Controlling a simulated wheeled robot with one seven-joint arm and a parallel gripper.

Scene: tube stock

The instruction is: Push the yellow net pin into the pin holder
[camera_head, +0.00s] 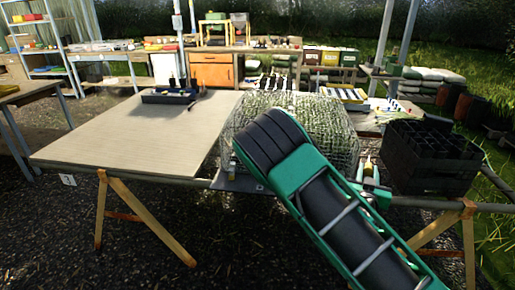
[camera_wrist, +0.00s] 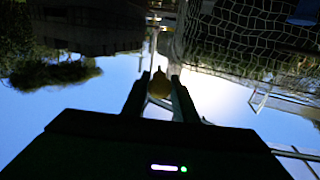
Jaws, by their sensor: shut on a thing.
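In the wrist view my gripper (camera_wrist: 160,80) has its two dark fingers close together around a small, rounded, dull yellow thing, the yellow net pin (camera_wrist: 159,83). Most of the pin is hidden, and the picture is dark against bright sky. I cannot pick out the pin holder for certain in either view. A netted block of greenery (camera_head: 330,125) stands behind my arm on the table, and its white mesh (camera_wrist: 235,35) fills the upper right of the wrist view.
The wooden tabletop (camera_head: 130,140) is mostly bare on the left. A dark tray with upright items (camera_head: 168,97) sits at its back edge. A black crate (camera_head: 430,160) stands at the right.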

